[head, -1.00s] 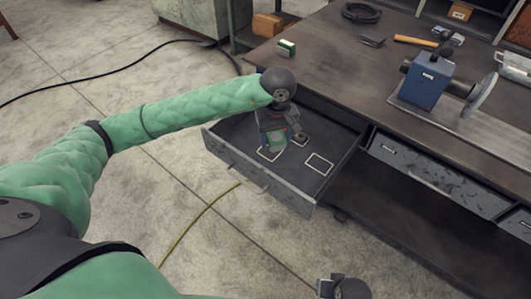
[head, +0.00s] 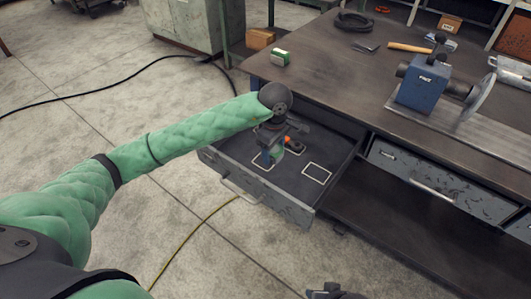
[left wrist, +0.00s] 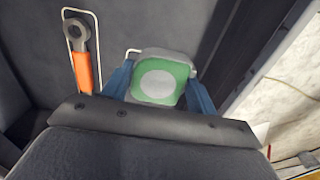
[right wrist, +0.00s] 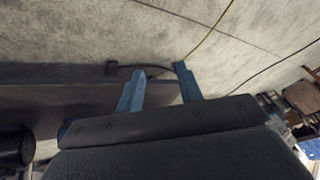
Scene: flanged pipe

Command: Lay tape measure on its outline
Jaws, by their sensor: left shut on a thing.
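The tape measure (left wrist: 160,79), grey with a green face and a pale round centre, sits between the two blue fingers of my left gripper (left wrist: 159,88). In the head view, my left gripper (head: 271,157) reaches down into the open drawer, shut on the tape measure. A white outline (head: 256,166) lies beside and partly under the gripper. In the left wrist view, a corner of a white outline (left wrist: 128,51) shows behind the tape measure; the rest is hidden. I cannot tell whether the tape measure touches the drawer floor. My right gripper (right wrist: 158,82) is open and empty.
An orange-handled wrench (left wrist: 82,62) lies in its own outline in the drawer. Another rectangular outline (head: 317,172) is empty. The drawer's front wall (head: 262,200) is close.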

